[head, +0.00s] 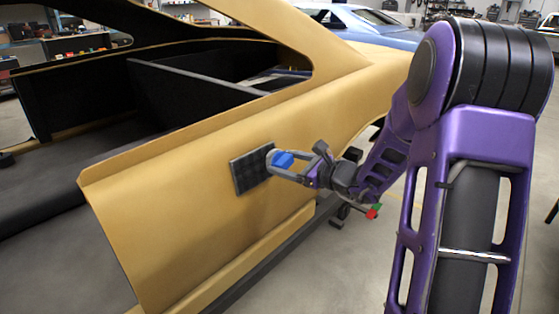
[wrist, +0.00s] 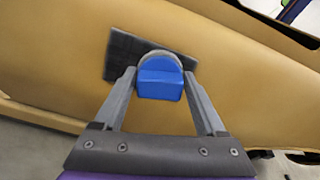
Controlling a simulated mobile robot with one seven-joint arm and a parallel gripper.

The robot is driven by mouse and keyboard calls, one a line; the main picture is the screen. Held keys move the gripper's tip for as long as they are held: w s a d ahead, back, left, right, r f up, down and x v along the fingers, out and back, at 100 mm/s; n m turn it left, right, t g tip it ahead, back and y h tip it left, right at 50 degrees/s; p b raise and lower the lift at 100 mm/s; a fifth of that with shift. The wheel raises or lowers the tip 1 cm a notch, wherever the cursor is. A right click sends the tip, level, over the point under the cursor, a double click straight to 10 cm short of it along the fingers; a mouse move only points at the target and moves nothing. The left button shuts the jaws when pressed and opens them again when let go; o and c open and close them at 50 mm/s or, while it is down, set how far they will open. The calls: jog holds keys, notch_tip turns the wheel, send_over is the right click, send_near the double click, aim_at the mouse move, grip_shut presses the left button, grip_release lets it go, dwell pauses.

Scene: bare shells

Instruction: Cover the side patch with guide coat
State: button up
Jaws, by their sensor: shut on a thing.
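The side patch (head: 246,173) is a dark grey, near-black rectangle on the tan side panel of the car shell. It shows faint blocky shading. In the wrist view the patch (wrist: 126,56) lies tilted behind the tool, which hides its middle and part of its lower edge. My gripper (head: 276,164) is shut on a blue applicator (head: 284,160) with a rounded grey pad (wrist: 160,59). In the wrist view the blue body (wrist: 160,87) sits between the two fingers. The pad faces the patch at its right part in the head view. I cannot tell whether it touches.
The tan car shell (head: 190,190) fills the left and middle, with an open window space above the panel. A blue car (head: 375,28) stands behind. Workbenches line the back.

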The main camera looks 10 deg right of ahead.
jog(key=shift+s, duration=0.1)
jog(key=shift+v, duration=1.45)
